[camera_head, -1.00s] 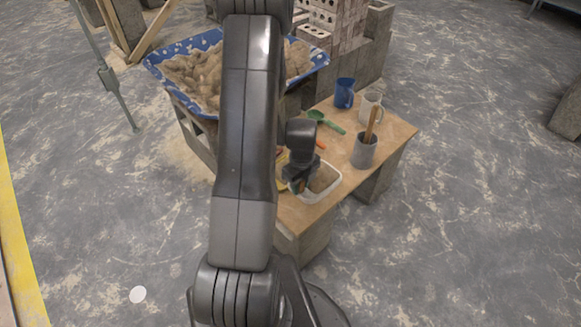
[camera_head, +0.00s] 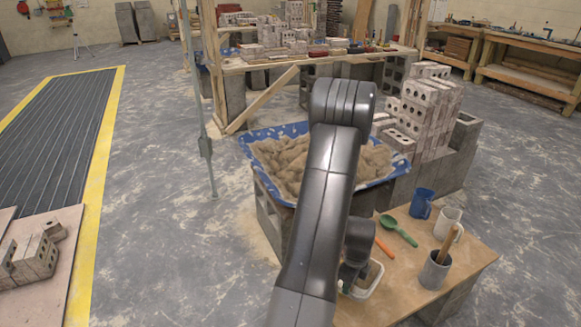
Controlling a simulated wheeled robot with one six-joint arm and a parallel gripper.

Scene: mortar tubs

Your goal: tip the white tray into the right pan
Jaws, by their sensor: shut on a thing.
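The white tray (camera_head: 374,285) with brown material in it is at the near left part of the wooden table. My arm hides much of it. My gripper (camera_head: 350,276) is at the tray's left side, shut on it; the fingertips are mostly hidden behind my arm. One blue pan (camera_head: 262,134) heaped with brown mortar stands on grey blocks behind the table, partly covered by my arm. I see no second pan, so I cannot tell which is the right pan.
On the table (camera_head: 456,270) are a green scoop (camera_head: 398,231), an orange tool (camera_head: 385,248), a blue mug (camera_head: 421,203), a white mug (camera_head: 448,224) and a grey cup (camera_head: 435,270) with a wooden handle. Brick stacks (camera_head: 425,115) stand behind.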

